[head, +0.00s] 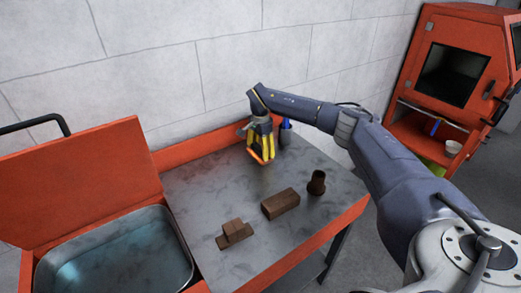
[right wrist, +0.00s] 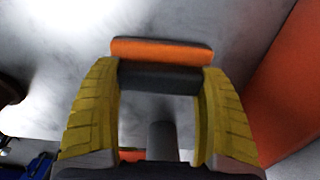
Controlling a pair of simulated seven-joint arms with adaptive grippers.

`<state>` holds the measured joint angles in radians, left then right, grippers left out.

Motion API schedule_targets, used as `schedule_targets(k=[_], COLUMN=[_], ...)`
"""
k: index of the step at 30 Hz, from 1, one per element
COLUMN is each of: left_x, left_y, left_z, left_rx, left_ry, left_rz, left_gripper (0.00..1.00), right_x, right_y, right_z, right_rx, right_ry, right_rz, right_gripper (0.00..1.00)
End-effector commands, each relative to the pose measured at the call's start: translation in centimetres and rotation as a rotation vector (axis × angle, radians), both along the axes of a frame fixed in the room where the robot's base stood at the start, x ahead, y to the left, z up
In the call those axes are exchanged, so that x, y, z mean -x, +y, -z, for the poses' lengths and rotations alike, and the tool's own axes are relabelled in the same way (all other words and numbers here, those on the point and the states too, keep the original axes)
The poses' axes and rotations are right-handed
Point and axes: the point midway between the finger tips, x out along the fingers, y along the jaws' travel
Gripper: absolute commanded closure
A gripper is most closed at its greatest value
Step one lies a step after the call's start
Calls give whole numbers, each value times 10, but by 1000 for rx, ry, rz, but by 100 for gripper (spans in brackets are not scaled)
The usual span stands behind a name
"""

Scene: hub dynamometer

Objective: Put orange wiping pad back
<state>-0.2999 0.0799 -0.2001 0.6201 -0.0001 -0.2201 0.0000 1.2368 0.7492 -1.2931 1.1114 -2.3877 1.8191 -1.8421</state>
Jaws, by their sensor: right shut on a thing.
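The orange wiping pad (right wrist: 161,52) has an orange face and a dark grey backing. My right gripper (head: 262,155) has yellow fingers and is shut on the pad, above the back part of the metal table. In the right wrist view my gripper (right wrist: 160,85) shows a finger at each end of the pad. The pad also shows as an orange strip at the fingertips in the head view (head: 256,157). I cannot tell whether the pad touches the tabletop. My left gripper is in neither view.
The table (head: 210,188) holds a brown block (head: 280,204), a stepped brown block (head: 234,233) and a dark brown cup-like piece (head: 317,182). A blue-topped bottle (head: 285,133) stands behind my gripper. A basin (head: 110,255) with an orange lid (head: 80,185) is at left. An orange cabinet (head: 455,80) stands right.

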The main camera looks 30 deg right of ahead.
Motion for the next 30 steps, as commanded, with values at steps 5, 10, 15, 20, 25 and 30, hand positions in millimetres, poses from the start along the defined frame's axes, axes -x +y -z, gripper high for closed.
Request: schedule_targets(k=[5, 10, 15, 20, 25, 30], left_x=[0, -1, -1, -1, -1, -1], left_y=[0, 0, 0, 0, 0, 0], left_z=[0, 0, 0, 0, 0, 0], left_rx=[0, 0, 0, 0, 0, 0], left_ry=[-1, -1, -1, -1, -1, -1], left_rz=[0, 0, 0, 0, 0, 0], left_gripper=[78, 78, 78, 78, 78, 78], right_x=[0, 0, 0, 0, 0, -1], right_y=[0, 0, 0, 0, 0, 0], right_z=[-1, 3, 2, 2, 0, -19], right_rx=[0, 0, 0, 0, 0, 0], right_ry=[-1, 0, 0, 0, -1, -3], right_rz=[0, 0, 0, 0, 0, 0], right_gripper=[55, 55, 3, 0, 0, 0])
